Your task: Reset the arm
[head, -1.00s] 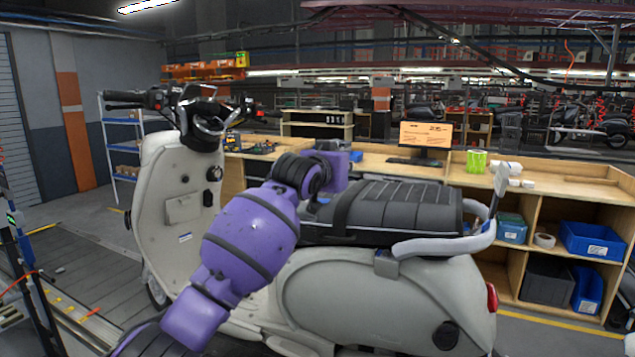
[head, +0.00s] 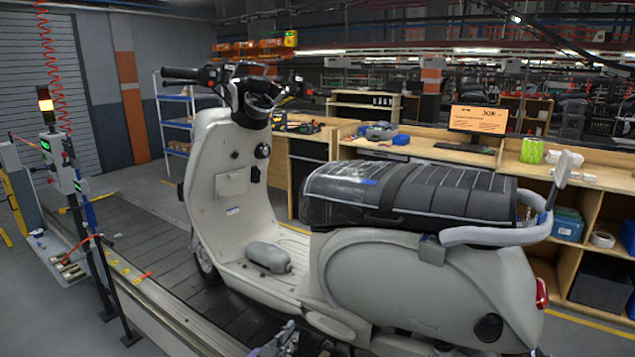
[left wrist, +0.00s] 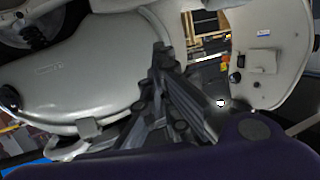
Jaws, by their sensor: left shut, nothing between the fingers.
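A cream-grey scooter (head: 430,285) stands upright on the slat conveyor (head: 130,232), its handlebars to the left and its dark seat (head: 410,193) partly under clear plastic. My left gripper (head: 280,342) shows only in part at the bottom edge of the head view, low in front of the scooter's footboard. In the left wrist view my left gripper's dark fingers (left wrist: 160,58) are together and empty. The scooter's side panel (left wrist: 75,85) and front shield (left wrist: 270,50) show on either side of them. My right gripper is not in view.
A wooden workbench (head: 425,150) with a monitor (head: 478,120) and green cups (head: 531,151) stands behind the scooter. A control post with a lit lamp (head: 46,105) and a black stand (head: 112,290) are at the left. Open floor lies at the lower left.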

